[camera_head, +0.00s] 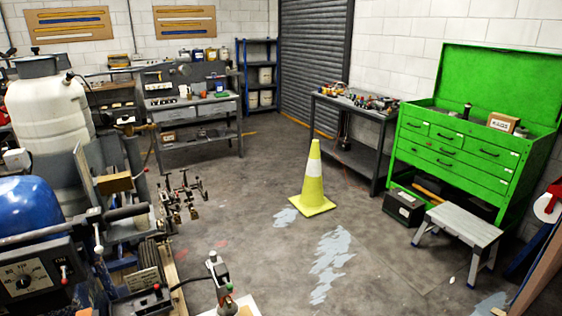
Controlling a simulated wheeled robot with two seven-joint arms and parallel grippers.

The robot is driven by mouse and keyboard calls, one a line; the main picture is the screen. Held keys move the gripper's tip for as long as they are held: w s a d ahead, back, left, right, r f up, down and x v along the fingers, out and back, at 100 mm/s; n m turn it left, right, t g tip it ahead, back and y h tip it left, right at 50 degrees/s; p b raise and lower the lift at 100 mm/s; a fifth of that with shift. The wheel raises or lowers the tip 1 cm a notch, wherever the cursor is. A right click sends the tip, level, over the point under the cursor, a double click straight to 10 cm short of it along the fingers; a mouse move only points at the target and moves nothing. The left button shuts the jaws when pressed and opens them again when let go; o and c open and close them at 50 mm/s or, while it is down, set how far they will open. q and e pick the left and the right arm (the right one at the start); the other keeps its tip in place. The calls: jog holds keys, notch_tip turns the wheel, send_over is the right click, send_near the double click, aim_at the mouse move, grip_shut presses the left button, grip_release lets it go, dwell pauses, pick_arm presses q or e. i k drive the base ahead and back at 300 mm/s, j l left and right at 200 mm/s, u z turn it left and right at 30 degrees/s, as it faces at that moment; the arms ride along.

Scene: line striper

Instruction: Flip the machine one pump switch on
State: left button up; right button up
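A line striping machine fills the left side, with a white tank (48,110) and a blue rounded cover (38,203). Neither of my grippers shows in the head view.
A yellow cone (314,185) stands on the open floor. A green tool chest (460,150), a grey step stool (462,225) and a black box (403,207) are at the right. Workbenches line the back. An upright grey fitting (219,275) stands at the bottom.

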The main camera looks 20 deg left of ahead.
aim_at(64, 281)
jog(key=u, duration=2.4)
jog(key=z, duration=0.25)
jog(key=i+j+z, duration=0.15)
jog(key=j+z, duration=0.35)
jog(key=i+j+z, duration=0.1)
jog(key=j+z, duration=0.2)
jog(key=z, duration=0.2)
jog(key=j+z, duration=0.5)
jog(key=j, duration=0.45)
jog(key=k+j+z, duration=0.1)
jog(key=j, duration=0.35)
jog(key=k+j, duration=0.1)
jog(key=j, duration=0.35)
